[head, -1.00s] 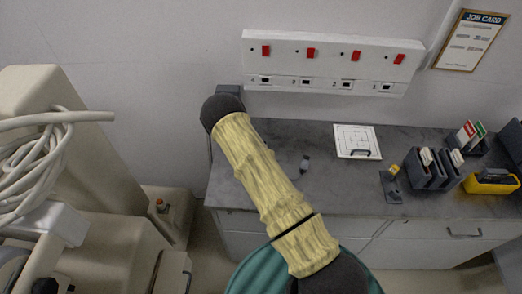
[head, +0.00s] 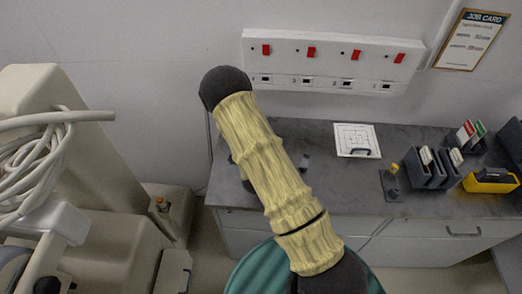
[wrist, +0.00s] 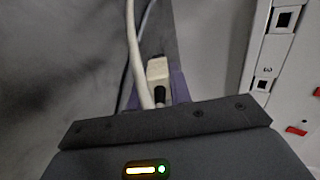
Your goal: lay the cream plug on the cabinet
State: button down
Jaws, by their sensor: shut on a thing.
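My gripper (wrist: 156,90) shows in the wrist view, its purple fingers shut on the cream plug (wrist: 157,68). A dark piece sits at the plug's near end. A cream cable (wrist: 133,42) runs beside the plug. In the head view my arm's cream-sleeved link hides the gripper and the plug. The cabinet (head: 340,190) has a dark grey top and white fronts and stands against the wall. My arm crosses in front of its left part.
A white socket panel (head: 325,65) with red switches hangs above the cabinet; its edge also shows in the wrist view (wrist: 272,70). On the top lie a white square board (head: 356,140), a small stand (head: 391,184) and dark holders (head: 430,174). The middle front is clear.

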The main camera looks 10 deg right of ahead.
jog(key=shift+s+f+b, duration=0.15)
jog(key=shift+f+b, duration=0.15)
jog(key=shift+f, duration=0.5)
jog(key=shift+s+a+f+b, duration=0.1)
jog(key=shift+f+b, duration=0.55)
jog(key=shift+f, duration=0.7)
jog(key=shift+f+b, duration=0.35)
jog(key=shift+f, duration=0.4)
jog(key=shift+f+b, duration=0.3)
jog(key=shift+b, duration=0.1)
